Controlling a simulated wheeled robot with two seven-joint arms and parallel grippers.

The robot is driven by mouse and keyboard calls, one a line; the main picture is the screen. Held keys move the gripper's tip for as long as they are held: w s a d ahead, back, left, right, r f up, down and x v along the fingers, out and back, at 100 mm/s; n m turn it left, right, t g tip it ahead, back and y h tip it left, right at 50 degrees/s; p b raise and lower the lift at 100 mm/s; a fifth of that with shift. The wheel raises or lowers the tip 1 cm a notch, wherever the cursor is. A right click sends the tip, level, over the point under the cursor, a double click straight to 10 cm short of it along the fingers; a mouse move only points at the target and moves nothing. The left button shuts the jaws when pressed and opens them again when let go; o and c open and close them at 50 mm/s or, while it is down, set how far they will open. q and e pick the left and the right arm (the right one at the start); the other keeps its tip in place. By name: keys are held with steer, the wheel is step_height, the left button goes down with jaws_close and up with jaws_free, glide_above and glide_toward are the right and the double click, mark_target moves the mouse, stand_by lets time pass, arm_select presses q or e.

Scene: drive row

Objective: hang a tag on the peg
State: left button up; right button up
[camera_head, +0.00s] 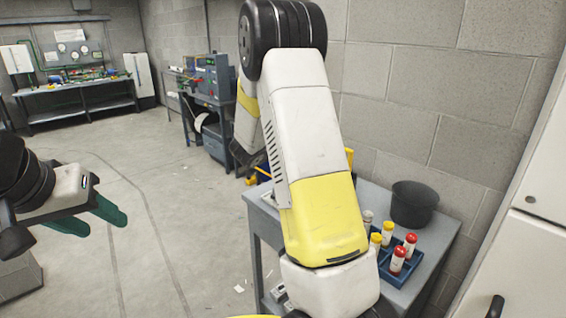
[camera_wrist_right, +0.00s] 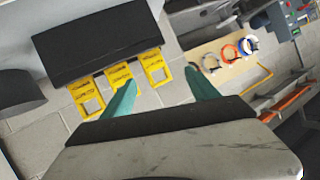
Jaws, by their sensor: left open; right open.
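In the right wrist view, three yellow tags, left (camera_wrist_right: 87,97), middle (camera_wrist_right: 117,75) and right (camera_wrist_right: 154,68), sit in a row along the edge of a dark panel (camera_wrist_right: 95,38). My left gripper (camera_head: 100,218) is open and empty at the left, over the floor. I cannot make out the peg for certain.
A grey table (camera_head: 428,262) holds a black bin (camera_head: 413,204) and a blue rack (camera_head: 403,272) with red- and yellow-capped tubes. A white cabinet (camera_head: 520,250) stands at the right. A board with coloured rings (camera_wrist_right: 228,58) shows in the wrist view. The floor at left is mostly clear.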

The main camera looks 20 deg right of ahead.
steer(key=s+d+f+m+g+h, duration=0.2)
steer(key=s+d+f+g+h, duration=0.2)
steer(key=d+h, duration=0.1)
steer(key=shift+w+r+x, duration=0.1)
steer(key=shift+w+x, duration=0.1)
steer(key=shift+x, duration=2.6)
steer(key=shift+w+r+x, duration=0.15)
steer(key=shift+x, duration=2.6)
steer(key=shift+a, duration=0.1)
steer(key=c, duration=1.2)
steer(key=shift+r, duration=0.1)
steer(key=shift+r, duration=2.15)
steer(key=v, duration=0.8)
steer(key=shift+r, duration=0.2)
